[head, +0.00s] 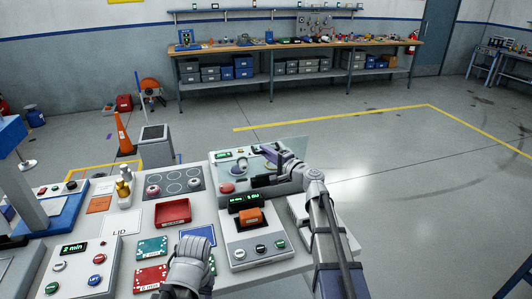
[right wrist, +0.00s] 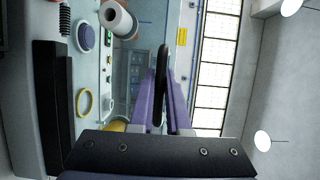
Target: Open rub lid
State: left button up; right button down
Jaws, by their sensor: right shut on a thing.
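The rub tester (head: 225,172) stands at the back right of the white table, with a red button on its left and a green display. Its clear lid (head: 293,150) stands raised and tilted above it. My right gripper (head: 272,168) is at the lid. In the right wrist view its purple fingers (right wrist: 161,100) are shut on a black lid handle (right wrist: 163,65). A white roller (right wrist: 117,18) and a yellow ring (right wrist: 84,103) show beside the lid there. My left gripper (head: 190,262) is low at the table's front; its fingertips are not clear.
In front of the tester stands a unit with an orange block (head: 249,216) and buttons. A red tray (head: 173,212), a green card (head: 151,248) and a red card (head: 150,278) lie left. Open floor is at right.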

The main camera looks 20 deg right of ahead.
aim_at(266, 143)
dwell(0.6)
jog(key=shift+w+r+p, duration=0.1)
jog(key=shift+r+p, duration=0.05)
jog(key=shift+p, duration=0.15)
jog(key=shift+g, duration=0.6)
jog(key=w+p, duration=0.1)
jog(key=w, duration=0.1)
jog(key=w+r+p, duration=0.1)
jog(key=w+p, duration=0.1)
jog(key=shift+w, duration=0.4)
jog(key=shift+w+a, duration=0.1)
jog(key=shift+w, duration=0.35)
jog(key=c, duration=0.9)
grip_release()
jog(key=shift+s, duration=0.1)
